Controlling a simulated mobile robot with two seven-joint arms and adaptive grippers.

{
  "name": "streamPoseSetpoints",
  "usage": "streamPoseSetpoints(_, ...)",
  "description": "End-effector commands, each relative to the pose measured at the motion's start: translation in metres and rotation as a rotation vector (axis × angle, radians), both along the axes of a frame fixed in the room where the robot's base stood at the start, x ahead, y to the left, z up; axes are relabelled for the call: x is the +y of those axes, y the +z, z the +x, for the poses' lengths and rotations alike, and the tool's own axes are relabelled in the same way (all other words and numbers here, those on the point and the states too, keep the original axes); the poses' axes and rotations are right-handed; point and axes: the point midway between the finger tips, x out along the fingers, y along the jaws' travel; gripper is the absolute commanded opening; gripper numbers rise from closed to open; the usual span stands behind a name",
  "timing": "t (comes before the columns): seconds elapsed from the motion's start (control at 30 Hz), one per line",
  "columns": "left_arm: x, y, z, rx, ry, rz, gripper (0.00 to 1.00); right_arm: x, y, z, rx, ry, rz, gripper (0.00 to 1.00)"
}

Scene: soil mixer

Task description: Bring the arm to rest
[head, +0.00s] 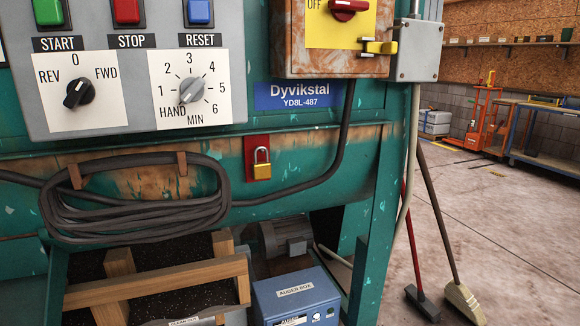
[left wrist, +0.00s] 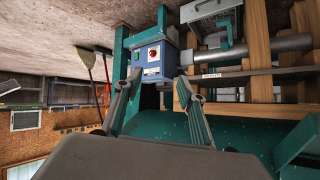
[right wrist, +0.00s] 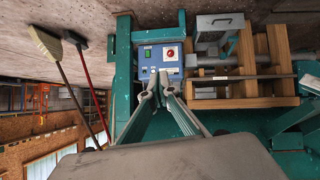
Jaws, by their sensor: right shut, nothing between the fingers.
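Neither of my arms shows in the head view. In the left wrist view my left gripper (left wrist: 158,79) has its two fingers spread well apart with nothing between them. The blue auger box (left wrist: 153,62) appears beyond these fingers. In the right wrist view my right gripper (right wrist: 160,78) has its fingertips together and holds nothing. The blue box (right wrist: 158,58) appears beyond its tips. Both wrist views look upside down, with the floor at the top. I cannot tell how far either gripper is from the machine.
The green mixer (head: 345,215) fills the head view's left and middle, with a grey button panel (head: 135,70), a coiled cable (head: 130,208), a padlock (head: 262,165) and wooden beams (head: 160,283) below. Two brooms (head: 440,215) lean at its right. Open floor (head: 530,230) lies beyond.

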Motion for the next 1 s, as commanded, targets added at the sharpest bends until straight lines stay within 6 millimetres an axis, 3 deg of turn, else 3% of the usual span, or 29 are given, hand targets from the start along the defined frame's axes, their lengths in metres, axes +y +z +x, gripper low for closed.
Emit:
streamPoseSetpoints(0.03, 0.000, 0.025, 0.012, -0.040, 0.000, -0.002, 0.40, -0.002, 0.015, 0.006, -0.024, 0.003, -0.004, 0.00)
streamPoseSetpoints(0.07, 0.000, 0.031, 0.015, -0.050, 0.002, -0.003, 0.40, -0.002, 0.020, 0.007, -0.029, 0.003, -0.003, 0.00)
streamPoseSetpoints(0.17, 0.000, 0.029, 0.008, -0.033, 0.011, -0.013, 0.40, -0.001, 0.031, 0.010, -0.038, -0.001, 0.002, 0.00)
streamPoseSetpoints(0.5, 0.000, 0.062, 0.003, -0.021, 0.029, -0.033, 0.40, -0.002, 0.063, 0.004, -0.022, -0.021, 0.024, 0.00)
streamPoseSetpoints(0.73, 0.000, 0.060, -0.011, 0.018, 0.039, -0.043, 0.40, -0.002, 0.060, -0.011, 0.018, -0.031, 0.035, 0.00)
streamPoseSetpoints(1.0, 0.001, 0.055, -0.014, 0.027, 0.040, -0.044, 0.40, -0.002, 0.055, -0.014, 0.026, -0.032, 0.036, 0.00)
